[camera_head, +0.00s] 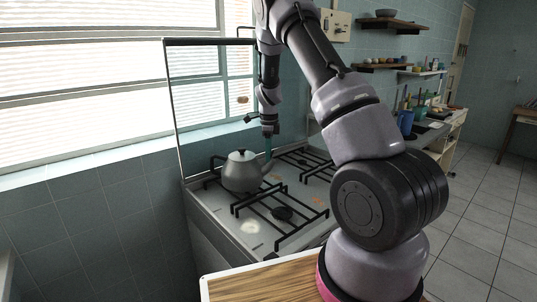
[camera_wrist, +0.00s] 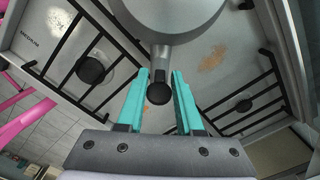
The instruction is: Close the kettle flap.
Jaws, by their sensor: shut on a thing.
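The grey kettle (camera_head: 240,172) stands upright on the left back part of the stove, with its lid and black knob on top. Its body also shows at the top of the wrist view (camera_wrist: 185,14). The spout (camera_wrist: 161,52) points toward my gripper and ends at a dark round flap (camera_wrist: 159,94). My gripper (camera_wrist: 160,78) has its teal fingers on either side of the flap, shut on it. In the head view my gripper (camera_head: 268,144) comes down from above at the kettle's spout side. Whether the flap is fully open or closed cannot be told.
The white stove (camera_head: 205,198) has black grates (camera_head: 281,213) around the kettle. Its raised glass lid (camera_head: 178,125) stands behind, against the window. A wooden counter (camera_head: 262,283) is in front. Shelves and a blue container (camera_head: 405,122) are to the right, away from the kettle.

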